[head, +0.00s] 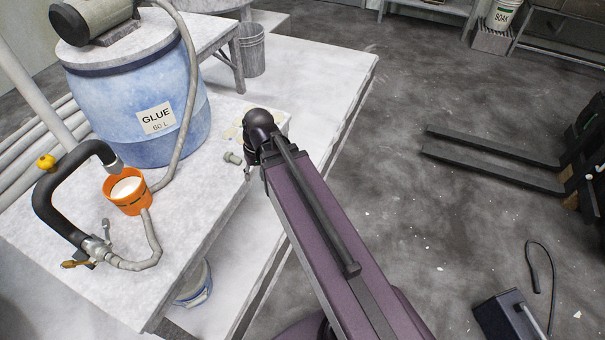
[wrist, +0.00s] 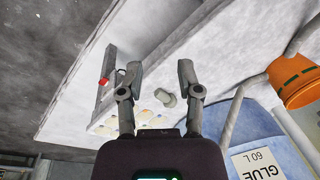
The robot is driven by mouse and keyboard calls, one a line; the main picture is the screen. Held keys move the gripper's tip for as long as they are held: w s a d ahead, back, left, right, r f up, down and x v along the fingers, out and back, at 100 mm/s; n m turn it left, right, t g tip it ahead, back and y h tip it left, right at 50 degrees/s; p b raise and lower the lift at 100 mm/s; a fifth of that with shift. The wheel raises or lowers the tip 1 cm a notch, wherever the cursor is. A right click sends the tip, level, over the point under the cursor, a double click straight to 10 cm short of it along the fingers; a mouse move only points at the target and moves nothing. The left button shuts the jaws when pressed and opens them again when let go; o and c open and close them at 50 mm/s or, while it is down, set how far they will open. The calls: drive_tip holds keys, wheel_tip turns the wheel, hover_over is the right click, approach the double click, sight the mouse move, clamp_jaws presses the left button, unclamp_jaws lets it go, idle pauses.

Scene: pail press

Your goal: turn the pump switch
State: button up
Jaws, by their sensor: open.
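No part is labelled as the pump switch. In the wrist view a small red piece (wrist: 103,81) sits on a narrow grey strip (wrist: 107,65) by the table edge; it may be the switch. My gripper (wrist: 160,75) is open and empty, over the table corner. The red piece is outside the fingers, to the left of the left finger. A short grey cylinder (wrist: 166,98) lies on the table below the gap between the fingers in the picture; it also shows in the head view (head: 233,158). In the head view my arm hides most of the gripper and the red piece.
A blue glue drum (head: 135,105) with a motor on top stands on the table (head: 190,215). An orange pail (head: 128,192) with white content sits under a black spout (head: 50,190). A hose runs nearby. Pale discs (wrist: 143,116) lie near my gripper.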

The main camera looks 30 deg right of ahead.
drive_tip(key=w+d+f+m+t+y+b, duration=0.2)
drive_tip(key=w+d+f+t+y+b, duration=0.15)
drive_tip(key=w+f+b, duration=0.6)
drive_tip(key=w+d+f+m+t+y+b, duration=0.2)
drive_tip(key=w+d+f+y+b, duration=0.2)
drive_tip(key=f+b, duration=1)
drive_tip(key=w+d+f+m+t+y+b, duration=0.1)
drive_tip(key=w+d+f+m+t+b, duration=0.2)
drive_tip(key=d+b, duration=0.6)
drive_tip(key=w+d+f+m+t+b, duration=0.2)
drive_tip(key=d+b, duration=0.7)
drive_tip(key=b, duration=0.6)
wheel_tip(320, 180, down, 3)
drive_tip(key=w+t, duration=0.1)
drive_tip(key=t, duration=0.2)
drive_tip(key=shift+d+m+y+b, duration=0.15)
drive_tip(key=shift+m+y+b, duration=0.15)
drive_tip(key=shift+m+y, duration=0.1)
drive_tip(key=shift+w+r, duration=0.1)
drive_tip(key=x, duration=0.7)
drive_tip(key=shift+w+a, duration=0.2)
clamp_jaws()
